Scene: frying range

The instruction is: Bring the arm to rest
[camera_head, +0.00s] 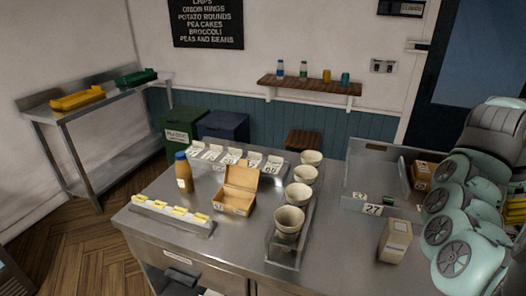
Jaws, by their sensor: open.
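My arm (462,215) fills the right edge of the view, its pale links with teal caps folded close together. It stands in front of the right end of the steel counter (240,240) and hides part of it. I cannot make out my gripper or its fingers in this view.
An open cardboard box (238,190), a bottle with a blue cap (183,172), a row of bowls (289,222) and a carton (395,241) stand on the counter. Bare counter lies between bowls and carton.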

